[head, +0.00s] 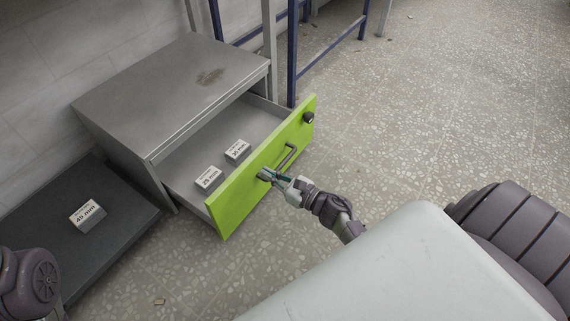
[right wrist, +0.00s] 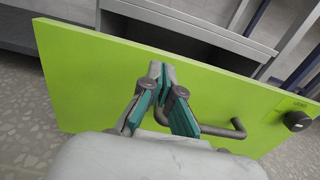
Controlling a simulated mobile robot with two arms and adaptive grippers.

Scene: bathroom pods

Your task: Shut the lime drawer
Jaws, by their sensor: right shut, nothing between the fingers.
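The lime drawer (head: 235,202) stands pulled out from a grey metal cabinet (head: 170,85), with its inside showing. Its lime front carries a grey bar handle (head: 288,156) and a dark round knob (head: 308,117). Two small white labelled boxes (head: 209,178) lie inside the drawer. My right gripper (head: 266,174) is shut and empty at the outer face of the front, just left of the handle. In the right wrist view its fingertips (right wrist: 160,70) are closed together before the lime panel (right wrist: 95,75); contact is hard to tell. My left gripper is not in view.
A dark low platform (head: 110,237) lies left of the cabinet, with a white box marked 45 mm (head: 87,214) on it. Blue metal frame legs (head: 292,55) stand behind the drawer. The speckled floor (head: 430,110) to the right is clear.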

